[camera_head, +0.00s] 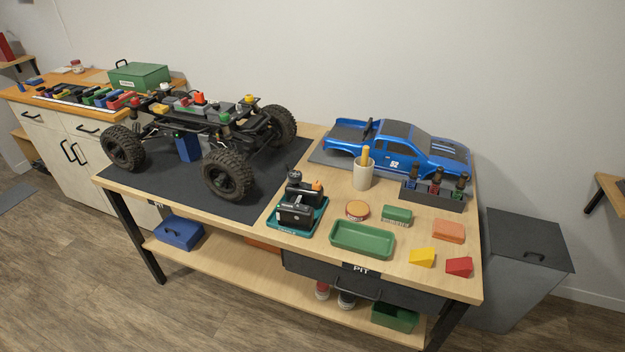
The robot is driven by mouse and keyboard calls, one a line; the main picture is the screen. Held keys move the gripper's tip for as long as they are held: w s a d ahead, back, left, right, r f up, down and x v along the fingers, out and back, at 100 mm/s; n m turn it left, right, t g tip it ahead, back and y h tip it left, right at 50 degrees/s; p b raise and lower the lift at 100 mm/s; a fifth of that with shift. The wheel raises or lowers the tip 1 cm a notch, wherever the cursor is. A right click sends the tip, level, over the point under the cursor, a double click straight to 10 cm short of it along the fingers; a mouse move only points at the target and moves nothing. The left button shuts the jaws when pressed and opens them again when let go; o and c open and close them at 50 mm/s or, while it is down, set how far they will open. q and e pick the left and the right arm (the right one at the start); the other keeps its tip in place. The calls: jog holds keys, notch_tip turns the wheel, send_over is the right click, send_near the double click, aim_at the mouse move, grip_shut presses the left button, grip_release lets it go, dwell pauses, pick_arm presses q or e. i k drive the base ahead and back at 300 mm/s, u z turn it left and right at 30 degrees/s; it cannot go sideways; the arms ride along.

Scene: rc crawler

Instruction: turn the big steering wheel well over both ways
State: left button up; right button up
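I cannot make out a big steering wheel for certain. The RC crawler chassis (205,125) has no body shell on and is propped over a dark mat on the workbench, with a blue stand (188,147) under it. Its big knobbly tyres show, the nearest being the front tyre (228,175). Black devices (298,207) sit in a teal tray (283,229) at the bench's middle; one has an orange knob, and their details are too small to tell. Neither of my grippers is in view.
A blue truck body (398,148) lies at the back right, behind a dark rack (432,195) of bottles. A cup (363,175), a green tray (362,240) and coloured blocks (422,257) take up the right side. A grey bin (520,265) stands right of the bench.

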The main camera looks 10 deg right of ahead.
aim_at(294, 177)
jog(key=z, duration=0.7)
jog(key=i, duration=0.4)
jog(key=z, duration=0.05)
